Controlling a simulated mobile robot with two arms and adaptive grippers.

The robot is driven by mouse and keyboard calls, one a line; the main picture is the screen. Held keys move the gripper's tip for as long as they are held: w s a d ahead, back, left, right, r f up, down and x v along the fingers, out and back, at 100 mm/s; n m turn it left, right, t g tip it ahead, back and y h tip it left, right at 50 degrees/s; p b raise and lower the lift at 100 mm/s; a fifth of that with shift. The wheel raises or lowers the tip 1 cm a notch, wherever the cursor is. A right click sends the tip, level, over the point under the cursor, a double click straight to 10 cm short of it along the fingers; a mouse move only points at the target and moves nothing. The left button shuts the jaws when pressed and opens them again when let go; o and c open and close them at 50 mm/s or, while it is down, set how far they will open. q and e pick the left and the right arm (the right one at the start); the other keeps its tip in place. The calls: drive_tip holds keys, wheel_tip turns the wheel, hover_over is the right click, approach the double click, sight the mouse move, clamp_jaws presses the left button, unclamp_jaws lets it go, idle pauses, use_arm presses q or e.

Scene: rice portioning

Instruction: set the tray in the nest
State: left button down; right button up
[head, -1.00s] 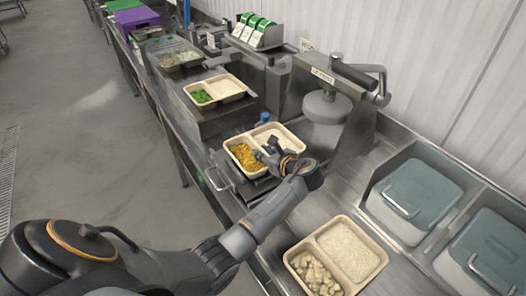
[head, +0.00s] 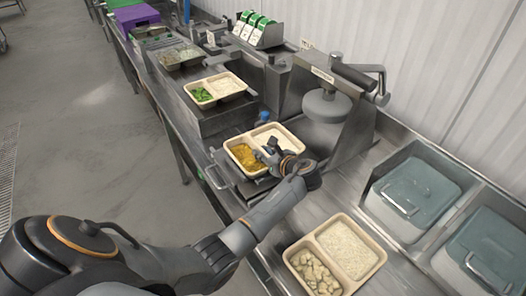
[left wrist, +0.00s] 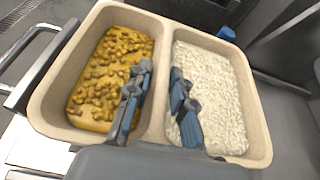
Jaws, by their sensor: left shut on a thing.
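A beige two-compartment tray (head: 296,146) holds yellow curry on the left and white rice on the right. My left gripper (head: 269,153) is shut on it; in the left wrist view the fingers (left wrist: 161,72) straddle the divider of the tray (left wrist: 262,140). The tray sits over a dark metal slide with a bar handle (head: 217,178), in front of the press, which appears to be the nest. The tray hides most of this slide, so I cannot tell whether it is fully seated. My right gripper is out of view.
A press with a round grey head (head: 327,104) stands just right of the tray. Another filled tray (head: 238,78) is farther up the line. A tray with pale chunks and rice (head: 376,256) is nearer me. Lidded bins (head: 411,187) stand at the right.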

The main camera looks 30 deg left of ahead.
use_arm(q)
drive_tip(key=shift+p, duration=0.35)
idle(0.4)
drive_tip(key=shift+f, duration=0.1)
drive_tip(key=c, duration=0.6)
unclamp_jaws()
drive_tip(key=shift+f, duration=0.1)
wheel_tip(320, 180, up, 6)
drive_tip(key=p, duration=0.6)
drive_tip(key=shift+f, duration=0.1)
drive_tip(key=shift+r+p, duration=1.2)
drive_tip(key=shift+f, duration=0.1)
